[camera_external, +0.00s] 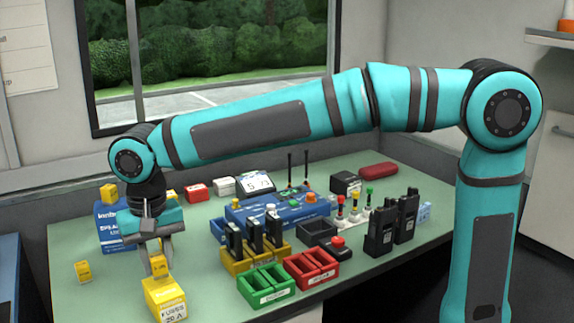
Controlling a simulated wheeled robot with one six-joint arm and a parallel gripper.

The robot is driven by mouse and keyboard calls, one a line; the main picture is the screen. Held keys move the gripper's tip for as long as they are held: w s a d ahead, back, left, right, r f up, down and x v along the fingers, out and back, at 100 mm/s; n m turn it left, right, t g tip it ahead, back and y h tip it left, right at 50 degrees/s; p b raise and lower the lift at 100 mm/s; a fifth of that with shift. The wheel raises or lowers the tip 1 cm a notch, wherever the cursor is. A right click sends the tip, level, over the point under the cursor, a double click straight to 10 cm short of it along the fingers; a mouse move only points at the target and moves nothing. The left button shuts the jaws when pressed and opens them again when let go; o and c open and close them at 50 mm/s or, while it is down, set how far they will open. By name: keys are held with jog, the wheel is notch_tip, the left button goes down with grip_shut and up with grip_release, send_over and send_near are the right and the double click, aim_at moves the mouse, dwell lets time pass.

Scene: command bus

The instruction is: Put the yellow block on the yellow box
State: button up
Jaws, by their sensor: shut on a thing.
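My gripper (157,264) points down at the left front of the table, shut on a small yellow block (158,265) between its fingers. The yellow box (165,299), with dark lettering on its front, stands directly below at the table's front edge. The block's lower end is at the box's top in the picture; I cannot tell whether they touch. The fingers hide part of the block.
A small yellow carton (83,272) stands to the left. A blue box (112,240) is behind my gripper, partly hidden. To the right are a yellow charger rack (256,262) with radios, a green tray (265,297) and a red tray (312,281).

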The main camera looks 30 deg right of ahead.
aim_at(176, 241)
jog(key=shift+f, duration=1.25)
jog(key=shift+f, duration=0.15)
jog(key=o, duration=1)
notch_tip(176, 241, up, 12)
jog(key=shift+r, duration=0.15)
